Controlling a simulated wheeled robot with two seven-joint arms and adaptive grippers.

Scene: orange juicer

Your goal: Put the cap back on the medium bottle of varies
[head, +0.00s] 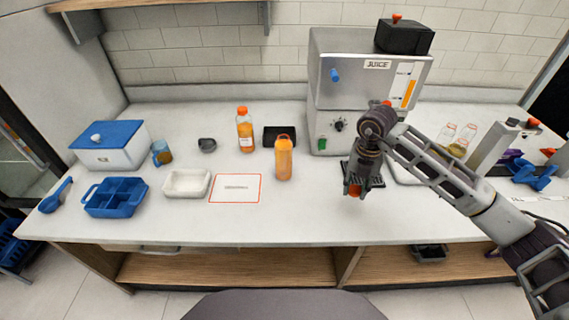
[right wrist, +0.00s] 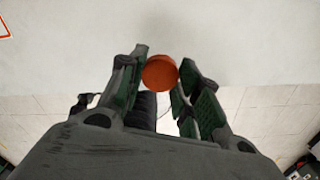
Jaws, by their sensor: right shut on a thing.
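My right gripper (head: 355,190) is shut on a round orange-red cap (right wrist: 160,73). The right wrist view shows the cap between the fingertips, above the white counter. In the head view the cap (head: 354,191) shows below the fingers, in front of the juicer. An orange bottle (head: 284,160) stands upright to the left of the gripper; its top shows an orange outline and no solid cap. Another orange bottle (head: 244,131) with a red-orange cap on stands further back and left. The cap is well apart from both bottles. My left gripper is not in view.
The juicer (head: 345,95) stands behind the gripper. A red-bordered mat (head: 227,198), white tray (head: 168,191), blue caddy (head: 104,210) and blue-lidded box (head: 97,157) are to the left. The front counter between mat and gripper is clear.

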